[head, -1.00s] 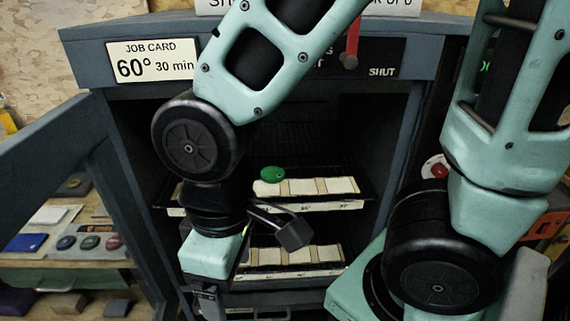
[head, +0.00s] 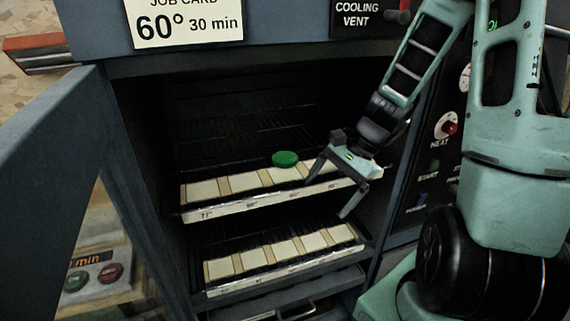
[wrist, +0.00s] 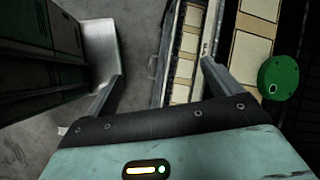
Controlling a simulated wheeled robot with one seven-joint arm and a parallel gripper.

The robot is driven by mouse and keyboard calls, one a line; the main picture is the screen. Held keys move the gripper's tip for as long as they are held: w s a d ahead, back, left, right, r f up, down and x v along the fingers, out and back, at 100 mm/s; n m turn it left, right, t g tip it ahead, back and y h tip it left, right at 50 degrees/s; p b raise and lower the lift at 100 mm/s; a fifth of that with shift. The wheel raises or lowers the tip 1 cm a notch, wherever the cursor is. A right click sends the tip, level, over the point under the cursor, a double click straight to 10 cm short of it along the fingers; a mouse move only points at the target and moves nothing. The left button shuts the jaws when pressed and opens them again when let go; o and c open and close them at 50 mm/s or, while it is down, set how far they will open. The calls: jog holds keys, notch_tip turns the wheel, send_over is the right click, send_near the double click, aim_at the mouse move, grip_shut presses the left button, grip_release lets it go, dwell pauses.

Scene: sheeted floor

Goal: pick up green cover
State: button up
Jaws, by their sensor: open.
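The green cover (head: 285,159) is a round green disc on the upper rack inside the open cabinet, near the row of pale tiles. In the wrist view the green cover (wrist: 278,77) lies at the right, outside the jaws, with a small pale ring mark on it. My gripper (head: 328,198) is open and empty, at the right front of the upper rack, to the right of the cover and apart from it. In the wrist view my gripper (wrist: 162,70) has its fingers spread, with the floor and the rack edges beyond them.
The upper rack (head: 240,206) and lower rack (head: 250,284) carry pale tiles. The cabinet door (head: 40,170) stands open at the left. A control panel with a red knob (head: 449,127) is on the right. A job card (head: 185,22) is above the opening.

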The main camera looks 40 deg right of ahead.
jog(key=w+d+r+m+t+y, duration=0.25)
jog(key=d+m+t, duration=0.2)
jog(key=m, duration=0.25)
jog(key=m+t+h, duration=0.1)
jog(key=m+t, duration=0.4)
jog(key=m, duration=0.1)
send_near(288, 157)
jog(key=x, duration=0.3)
jog(key=shift+w, duration=0.25)
jog(key=x, duration=0.4)
jog(key=shift+w+a+f, duration=0.2)
jog(key=shift+a+f, duration=0.05)
jog(key=shift+f, duration=0.05)
jog(key=c, duration=1.2)
jog(key=shift+r, duration=0.1)
